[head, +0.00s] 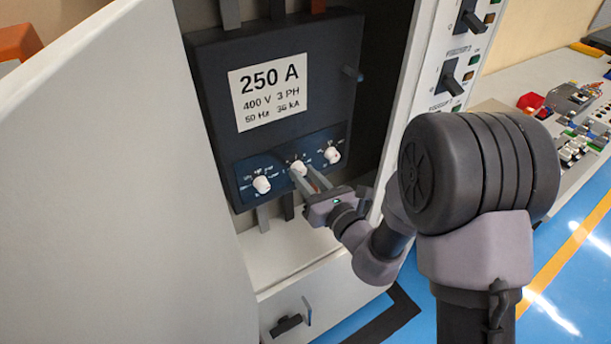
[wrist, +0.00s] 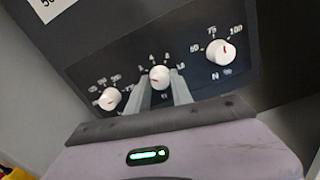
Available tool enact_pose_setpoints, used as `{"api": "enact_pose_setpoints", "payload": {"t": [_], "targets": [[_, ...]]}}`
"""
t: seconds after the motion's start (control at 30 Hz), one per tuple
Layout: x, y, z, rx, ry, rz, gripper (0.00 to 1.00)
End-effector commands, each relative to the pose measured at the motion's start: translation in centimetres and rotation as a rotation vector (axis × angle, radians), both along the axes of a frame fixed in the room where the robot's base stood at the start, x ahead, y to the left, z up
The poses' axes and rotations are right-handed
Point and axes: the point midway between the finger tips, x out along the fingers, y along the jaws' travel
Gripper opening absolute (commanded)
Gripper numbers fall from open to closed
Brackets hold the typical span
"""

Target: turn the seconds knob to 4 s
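Three white knobs sit in a row on the blue strip of the dark breaker. The middle knob (head: 298,168) has small numbers around it, apparently including a 4, and looks like the seconds knob. It also shows in the wrist view (wrist: 159,77), with a small red mark whose exact setting I cannot read. My gripper (head: 305,175) is at this middle knob, its two grey fingers apart, one on each side of it. In the wrist view my gripper (wrist: 163,85) frames the knob closely. I cannot tell whether the fingers touch it.
The left knob (head: 262,184) and right knob (head: 332,155) are close on either side; the right one is marked 50, 75, 100. The cabinet door (head: 110,180) stands open at left.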

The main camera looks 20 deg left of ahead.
Motion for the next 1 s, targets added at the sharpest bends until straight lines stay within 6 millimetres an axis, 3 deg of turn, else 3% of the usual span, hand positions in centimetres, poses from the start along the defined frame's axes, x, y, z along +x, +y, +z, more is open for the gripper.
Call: {"api": "enact_pose_setpoints", "payload": {"t": [0.03,0.1,0.13,0.57,1.0], "targets": [[-0.01,-0.01,-0.01,0.0,0.0,0.0,0.15],[-0.01,-0.01,-0.01,0.0,0.0,0.0,0.01],[-0.01,-0.01,-0.02,0.0,0.0,0.0,0.0],[-0.02,-0.02,0.17,0.059,0.071,0.0,0.0],[-0.07,-0.02,0.28,0.289,0.343,0.001,0.0]]}}
